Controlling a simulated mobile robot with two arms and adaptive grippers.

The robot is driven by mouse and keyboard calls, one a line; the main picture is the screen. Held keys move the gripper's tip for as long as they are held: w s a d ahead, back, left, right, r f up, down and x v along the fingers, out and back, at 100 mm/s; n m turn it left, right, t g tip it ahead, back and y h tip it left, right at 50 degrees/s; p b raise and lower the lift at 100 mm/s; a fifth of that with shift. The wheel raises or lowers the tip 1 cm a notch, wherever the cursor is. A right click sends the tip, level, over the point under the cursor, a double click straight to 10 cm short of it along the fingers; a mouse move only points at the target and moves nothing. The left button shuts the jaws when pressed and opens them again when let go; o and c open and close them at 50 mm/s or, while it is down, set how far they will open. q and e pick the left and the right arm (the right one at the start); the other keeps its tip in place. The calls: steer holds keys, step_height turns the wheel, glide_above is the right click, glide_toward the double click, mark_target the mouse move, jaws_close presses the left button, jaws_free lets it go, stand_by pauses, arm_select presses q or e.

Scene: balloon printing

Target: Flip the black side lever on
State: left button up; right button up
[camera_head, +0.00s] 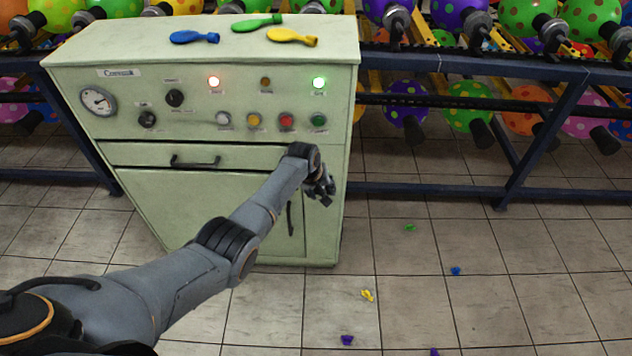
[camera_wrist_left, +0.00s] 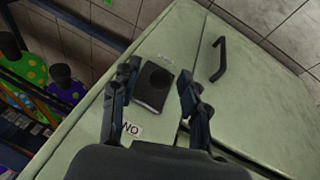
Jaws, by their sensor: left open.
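The black side lever (camera_wrist_left: 154,86) shows in the left wrist view as a dark block with a rounded knob on the pale green cabinet face. An inverted "ON" label (camera_wrist_left: 131,130) is beside its near end, and a small unreadable label (camera_wrist_left: 166,59) is past its far end. My left gripper (camera_wrist_left: 158,72) is open, with one finger on each side of the block; I cannot tell whether they touch it. In the head view, my left gripper (camera_head: 326,193) is at the right front of the cabinet (camera_head: 215,130) and hides the lever. My right gripper is not in view.
A black door handle (camera_head: 290,218) is left of the gripper; it also shows in the wrist view (camera_wrist_left: 218,58). A drawer handle (camera_head: 195,163) is farther left. A dark rack (camera_head: 470,102) with balloons stands at the right. Loose balloons lie on the floor, otherwise clear.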

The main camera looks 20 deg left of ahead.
arm_select(q)
steer(key=v, duration=1.1)
steer(key=shift+a, duration=0.2)
steer(key=shift+s+r, duration=0.1)
steer(key=shift+r, duration=0.05)
steer(key=s+a+f+m+g, duration=0.1)
steer(key=s+f, duration=0.6)
steer(key=f, duration=0.4)
steer(key=s+f+m+y, duration=0.1)
steer(key=s+f, duration=0.7)
steer(key=f, duration=0.2)
steer(key=s+a+f+m+g, duration=0.1)
steer(key=s+f, duration=0.6)
steer(key=f, duration=0.4)
steer(key=s+f+m, duration=0.2)
steer(key=s+f, duration=0.3)
steer(key=s, duration=1.2)
steer(key=s+f+m+g+p, duration=0.1)
steer(key=s+f, duration=0.5)
steer(key=s, duration=1.1)
steer(key=shift+f+m, duration=0.15)
steer(key=shift+m, duration=0.65)
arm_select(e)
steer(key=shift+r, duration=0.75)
arm_select(q)
steer(key=shift+c, duration=0.5)
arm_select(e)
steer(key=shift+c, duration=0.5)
